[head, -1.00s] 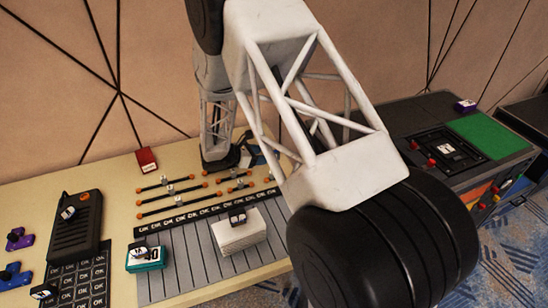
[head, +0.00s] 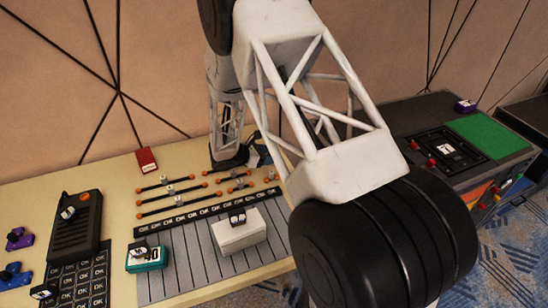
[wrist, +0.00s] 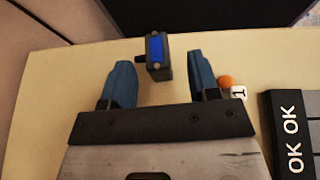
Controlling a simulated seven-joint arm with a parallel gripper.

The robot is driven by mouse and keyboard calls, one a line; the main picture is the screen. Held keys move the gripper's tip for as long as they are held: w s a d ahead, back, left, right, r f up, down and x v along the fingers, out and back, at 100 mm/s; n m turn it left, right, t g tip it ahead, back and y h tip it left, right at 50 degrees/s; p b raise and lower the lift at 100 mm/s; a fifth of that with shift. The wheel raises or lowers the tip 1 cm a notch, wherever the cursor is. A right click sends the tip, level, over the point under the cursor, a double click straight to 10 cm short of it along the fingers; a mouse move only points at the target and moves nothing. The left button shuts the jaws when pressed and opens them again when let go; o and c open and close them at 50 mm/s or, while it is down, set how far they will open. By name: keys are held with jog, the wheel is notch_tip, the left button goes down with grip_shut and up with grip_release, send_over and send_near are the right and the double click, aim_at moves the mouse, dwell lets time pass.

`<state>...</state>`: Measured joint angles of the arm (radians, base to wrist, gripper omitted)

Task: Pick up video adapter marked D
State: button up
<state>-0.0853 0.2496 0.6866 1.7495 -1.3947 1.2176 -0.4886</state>
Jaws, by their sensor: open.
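My gripper (wrist: 159,65) shows in the wrist view with its two blue fingers apart. A small black block with a bright blue face (wrist: 156,52) stands on the table between and just beyond the fingertips. No letter can be read on it, so I cannot tell whether it is the adapter marked D. In the head view, my arm largely hides the gripper and this block. Several small dark labelled blocks stand elsewhere in the head view, including one on a white box (head: 237,215) and one on a teal box (head: 140,249); their letters are too small to read.
An orange knob (wrist: 226,81) and a white cube marked 1 (wrist: 238,93) are close to the right finger. The OK strip (wrist: 286,130) lies farther right. A black keypad device (head: 75,232) stands at left and a console (head: 490,142) at right. Table left of the fingers is clear.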

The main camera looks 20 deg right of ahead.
jog(key=shift+x, duration=2.2)
jog(key=shift+d+r, duration=0.1)
jog(key=shift+r, duration=0.05)
jog(key=shift+c, duration=0.4)
jog(key=c, duration=0.9)
jog(key=shift+r, duration=0.1)
jog(key=shift+r, duration=0.8)
jog(key=shift+s+r, duration=0.1)
jog(key=shift+r, duration=0.85)
jog(key=s+a, duration=0.1)
jog(key=s, duration=0.4)
jog(key=s+a+r, duration=0.1)
jog(key=s, duration=0.4)
jog(key=s+a, duration=0.1)
jog(key=s, duration=0.4)
jog(key=shift+s+r, duration=0.15)
jog(key=shift+s, duration=0.05)
